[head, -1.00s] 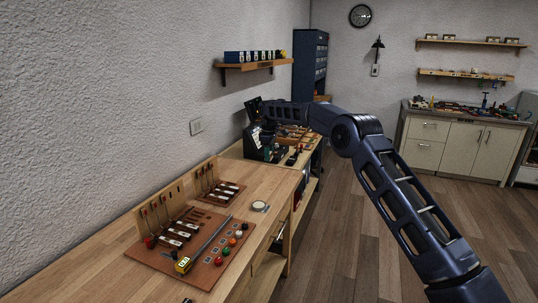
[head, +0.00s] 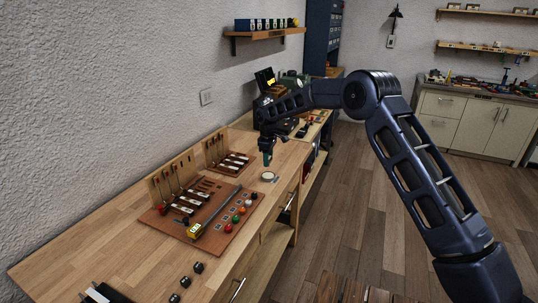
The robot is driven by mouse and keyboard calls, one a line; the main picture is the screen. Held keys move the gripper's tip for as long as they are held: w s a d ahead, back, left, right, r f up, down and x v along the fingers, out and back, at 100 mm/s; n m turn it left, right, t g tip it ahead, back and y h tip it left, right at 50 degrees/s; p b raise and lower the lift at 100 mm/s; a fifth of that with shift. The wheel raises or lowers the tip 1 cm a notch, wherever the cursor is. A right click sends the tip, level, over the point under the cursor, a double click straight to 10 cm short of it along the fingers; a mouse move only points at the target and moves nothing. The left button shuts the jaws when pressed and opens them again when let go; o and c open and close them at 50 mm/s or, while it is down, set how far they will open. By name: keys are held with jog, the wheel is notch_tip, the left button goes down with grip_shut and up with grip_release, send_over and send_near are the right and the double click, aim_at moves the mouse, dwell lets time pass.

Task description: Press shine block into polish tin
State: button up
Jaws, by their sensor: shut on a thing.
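The polish tin (head: 268,177) is a small, round, pale tin on the wooden bench top, right of the brown board. My gripper (head: 266,147) points down just above and slightly left of the tin. It is shut on a small dark teal piece, which seems to be the shine block (head: 267,159). The block's lower end is close above the tin; a small gap seems to show between them. The fingertips are small and dark, so the grip is hard to make out.
A brown board (head: 217,238) with a yellow-ended rod and several coloured knobs lies left of the tin. Upright wooden racks (head: 172,182) stand behind it. Dark equipment crowds the bench's far end. Several small black pieces (head: 186,282) lie near. Bare bench surrounds the tin.

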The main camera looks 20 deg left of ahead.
aim_at(268, 175)
jog(key=shift+f, duration=2.7)
jog(key=shift+f, duration=0.55)
jog(key=shift+r, duration=0.1)
jog(key=shift+r, duration=3.45)
jog(key=w+d+f+m, duration=0.3)
jog(key=w+d+f, duration=0.15)
jog(key=d, duration=0.75)
jog(key=w+d+f+m, duration=0.35)
jog(key=w+d, duration=0.25)
jog(key=d, duration=0.5)
jog(key=w+d+f+m, duration=0.3)
jog(key=w+d+f, duration=0.15)
jog(key=d, duration=0.75)
jog(key=s+d+f+m, duration=0.2)
jog(key=d+m, duration=0.1)
jog(key=d, duration=0.9)
jog(key=s+d+f+m, duration=0.2)
jog(key=d+f+m, duration=0.1)
jog(key=d, duration=0.9)
jog(key=s+d+f+m, duration=0.2)
jog(key=d+f+m, duration=0.1)
jog(key=d, duration=1)
jog(key=shift+s+m, duration=0.15)
jog(key=shift+m, duration=0.2)
